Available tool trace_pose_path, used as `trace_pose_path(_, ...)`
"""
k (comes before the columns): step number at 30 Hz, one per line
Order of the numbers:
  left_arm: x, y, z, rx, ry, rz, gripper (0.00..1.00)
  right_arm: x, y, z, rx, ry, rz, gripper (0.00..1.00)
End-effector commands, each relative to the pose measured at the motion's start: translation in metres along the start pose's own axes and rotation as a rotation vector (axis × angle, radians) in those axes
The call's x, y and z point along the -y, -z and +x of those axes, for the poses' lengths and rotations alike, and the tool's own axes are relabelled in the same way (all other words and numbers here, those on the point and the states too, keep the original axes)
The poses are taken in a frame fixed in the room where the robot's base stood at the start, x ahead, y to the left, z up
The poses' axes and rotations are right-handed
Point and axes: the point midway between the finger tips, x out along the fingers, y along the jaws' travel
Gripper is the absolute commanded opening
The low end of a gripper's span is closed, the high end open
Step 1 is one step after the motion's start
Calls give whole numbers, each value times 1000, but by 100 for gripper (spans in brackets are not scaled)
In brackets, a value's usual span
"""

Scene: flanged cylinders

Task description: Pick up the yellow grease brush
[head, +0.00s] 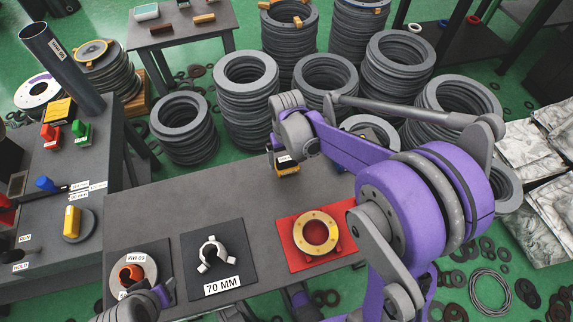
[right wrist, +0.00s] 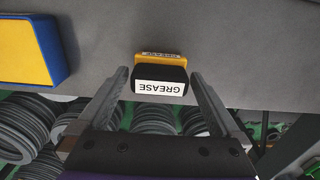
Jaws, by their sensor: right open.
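The grease brush (right wrist: 160,80) has a yellow part, a black part and a white GREASE label, which appears upside down in the right wrist view. In the head view the brush (head: 287,169) is at the far edge of the grey table, partly covered by my right gripper (head: 289,150). In the right wrist view my right gripper (right wrist: 160,90) is open, with one finger on each side of the brush. Gaps show on both sides of it. Grey and dark parts of my left arm show at the bottom left of the head view; its jaw state is unclear.
A blue block with a yellow face (right wrist: 30,50) lies beside the brush in the right wrist view. A red plate with a yellow ring (head: 316,232), a dark 70 MM mat (head: 190,270) and a flanged disc (head: 150,268) occupy the table front. Ring stacks (head: 245,100) stand behind.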

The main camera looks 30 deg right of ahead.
Motion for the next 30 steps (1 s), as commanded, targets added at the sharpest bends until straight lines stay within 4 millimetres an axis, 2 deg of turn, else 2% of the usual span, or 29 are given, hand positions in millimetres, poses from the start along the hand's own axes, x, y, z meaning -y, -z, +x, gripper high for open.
trace_pose_path(1,0,-2,7,2,0,0,50,-1,0,12,1,0,0,100)
trace_pose_path(4,0,-3,11,4,0,0,50,0,1,24,1,0,0,100)
trace_pose_path(11,0,-3,10,4,0,0,50,0,0,26,0,0,0,100)
trace_pose_path(14,0,-3,10,4,0,0,50,0,0,26,0,0,0,86)
trace_pose_path(24,0,-3,10,4,0,0,50,0,0,26,0,0,0,24)
trace_pose_path(25,0,-3,10,4,0,0,50,0,0,26,0,0,0,24)
trace_pose_path(26,0,-3,10,4,0,0,50,0,0,26,0,0,0,14)
trace_pose_path(30,0,-3,10,4,0,0,50,0,0,26,0,0,0,14)
